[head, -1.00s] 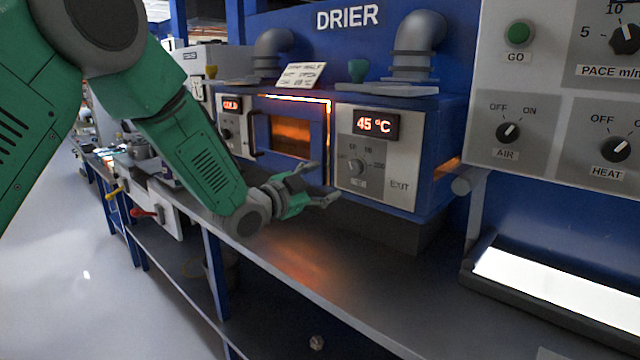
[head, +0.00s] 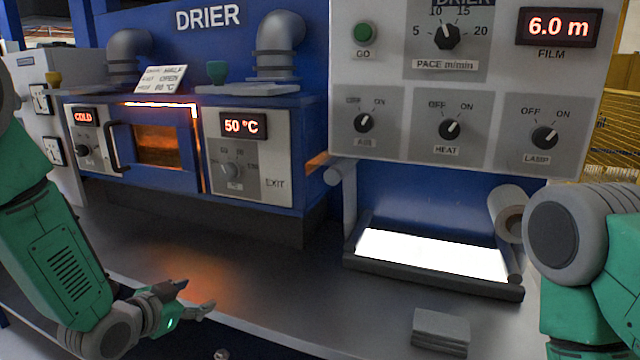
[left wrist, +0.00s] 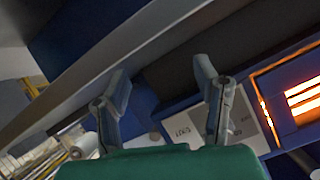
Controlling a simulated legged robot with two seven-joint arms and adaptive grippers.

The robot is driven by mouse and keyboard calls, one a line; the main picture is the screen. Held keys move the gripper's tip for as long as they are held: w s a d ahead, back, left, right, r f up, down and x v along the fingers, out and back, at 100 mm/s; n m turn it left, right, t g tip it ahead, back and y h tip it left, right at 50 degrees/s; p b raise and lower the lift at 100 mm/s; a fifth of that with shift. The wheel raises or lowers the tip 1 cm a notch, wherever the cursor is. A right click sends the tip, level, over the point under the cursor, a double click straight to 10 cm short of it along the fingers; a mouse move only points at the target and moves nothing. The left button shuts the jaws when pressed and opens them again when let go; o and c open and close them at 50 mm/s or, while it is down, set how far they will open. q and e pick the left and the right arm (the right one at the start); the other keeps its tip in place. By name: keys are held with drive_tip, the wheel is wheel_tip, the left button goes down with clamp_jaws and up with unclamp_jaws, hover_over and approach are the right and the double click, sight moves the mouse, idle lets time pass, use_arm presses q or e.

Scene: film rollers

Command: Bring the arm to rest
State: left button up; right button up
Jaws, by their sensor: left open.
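My left gripper (head: 196,297) is open and empty above the grey bench top (head: 300,290), in front of the blue drier (head: 165,185). In the left wrist view its two fingers (left wrist: 165,95) stand apart with nothing between them. My left arm comes in at the lower left of the head view. Part of a green and grey arm of mine shows at the right edge, but its gripper is out of view.
The drier's EXIT display (head: 243,125) reads 50 °C. A control panel (head: 400,150) with knobs hangs to the right, above a lit white light table (head: 430,254). A grey block (head: 441,329) lies at the bench front. The bench between gripper and light table is clear.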

use_arm(q)
drive_tip(key=s+f+n+g+y, duration=0.25)
drive_tip(key=s+f+g, duration=0.25)
drive_tip(key=s+f, duration=1)
drive_tip(key=s+a+f+n+g, duration=0.1)
drive_tip(key=s+f+n+g, duration=0.1)
drive_tip(key=s, duration=0.9)
drive_tip(key=s+a+f+n+g+y, duration=0.1)
drive_tip(key=s+f+g, duration=0.3)
drive_tip(key=s, duration=0.8)
drive_tip(key=shift+s+f+n+g, duration=0.25)
drive_tip(key=shift+f+n+g, duration=0.15)
drive_tip(key=shift+f+n, duration=0.25)
